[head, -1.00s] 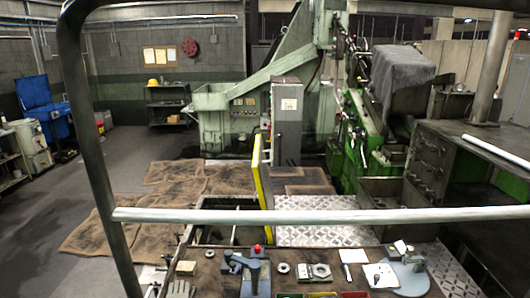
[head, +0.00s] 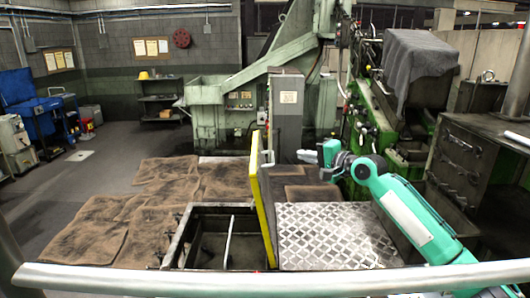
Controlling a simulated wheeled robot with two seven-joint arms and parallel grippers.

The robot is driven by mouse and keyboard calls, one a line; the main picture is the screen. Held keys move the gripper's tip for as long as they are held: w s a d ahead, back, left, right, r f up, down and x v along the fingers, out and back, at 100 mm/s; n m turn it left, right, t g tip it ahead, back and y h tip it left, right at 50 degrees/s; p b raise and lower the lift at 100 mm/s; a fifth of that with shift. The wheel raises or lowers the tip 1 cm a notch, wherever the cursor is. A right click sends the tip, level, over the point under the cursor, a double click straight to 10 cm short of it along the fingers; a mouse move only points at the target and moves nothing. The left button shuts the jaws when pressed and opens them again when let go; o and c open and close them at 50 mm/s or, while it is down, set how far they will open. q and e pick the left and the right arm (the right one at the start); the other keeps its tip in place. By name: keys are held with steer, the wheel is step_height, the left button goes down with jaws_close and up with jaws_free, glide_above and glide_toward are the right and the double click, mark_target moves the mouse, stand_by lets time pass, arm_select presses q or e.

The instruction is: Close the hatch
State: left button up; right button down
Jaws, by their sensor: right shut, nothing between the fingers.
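The hatch (head: 259,200) is a panel with a yellow edge that stands upright, hinged beside a dark rectangular opening (head: 208,243) in the floor. The opening lies uncovered to the left of the panel, with a thin pale rod in it. My right gripper (head: 303,156) comes in from the right on a teal arm. It is shut and empty, held to the right of the hatch's upper part, and appears apart from it. My left gripper is out of view.
A white rail (head: 270,282) crosses the front. Diamond-plate flooring (head: 330,240) lies right of the hatch, and brown mats (head: 110,225) lie left. A grey cabinet (head: 287,118) stands behind it, with green machinery (head: 375,125) to the right.

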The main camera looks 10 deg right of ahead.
steer(key=a+p, duration=0.1)
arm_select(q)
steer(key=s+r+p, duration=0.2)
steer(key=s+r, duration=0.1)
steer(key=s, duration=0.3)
arm_select(e)
steer(key=p, duration=0.1)
glide_above(271, 164)
steer(key=d, duration=0.3)
steer(key=a+p, duration=0.1)
steer(key=a+f+p, duration=0.1)
steer(key=a, duration=0.1)
steer(key=shift+f+p, duration=0.15)
steer(key=shift+p, duration=0.15)
steer(key=shift+w+a+f, duration=0.1)
steer(key=shift+a+f, duration=0.15)
steer(key=shift+a, duration=0.2)
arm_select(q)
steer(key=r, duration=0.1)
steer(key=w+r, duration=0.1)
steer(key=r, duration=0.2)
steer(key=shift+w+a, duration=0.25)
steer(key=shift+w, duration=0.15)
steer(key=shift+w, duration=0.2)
